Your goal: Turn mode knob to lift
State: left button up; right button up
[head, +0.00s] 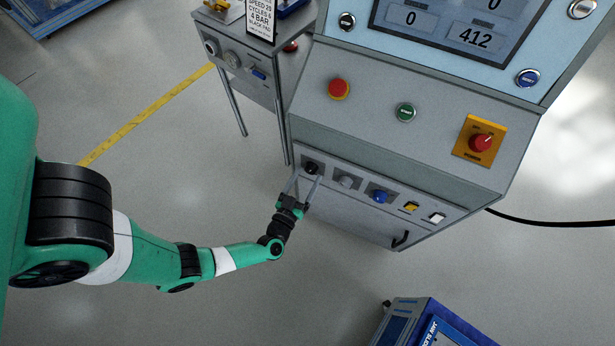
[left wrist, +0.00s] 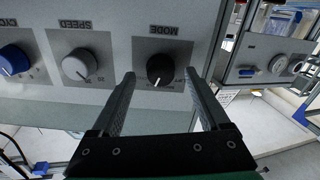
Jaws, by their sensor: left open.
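The black mode knob (head: 311,168) is at the left end of the row of controls on the grey machine cabinet's lower front panel. In the left wrist view the mode knob (left wrist: 160,69) sits on a grey plate with upside-down MODE lettering, its white pointer line toward the lower part of that picture. My left gripper (head: 306,183) is open, with its two fingers pointing at the panel on either side of the knob. In the left wrist view the fingers of the left gripper (left wrist: 160,85) show gaps to the knob. My right gripper is not in view.
The grey speed knob (head: 346,182) and a blue knob (head: 379,196) are right of the mode knob. A side stand (head: 250,90) is to the left.

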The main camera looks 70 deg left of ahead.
pick_arm(q)
jog(key=shift+w+a, duration=0.5)
jog(key=shift+a, duration=0.05)
grip_shut()
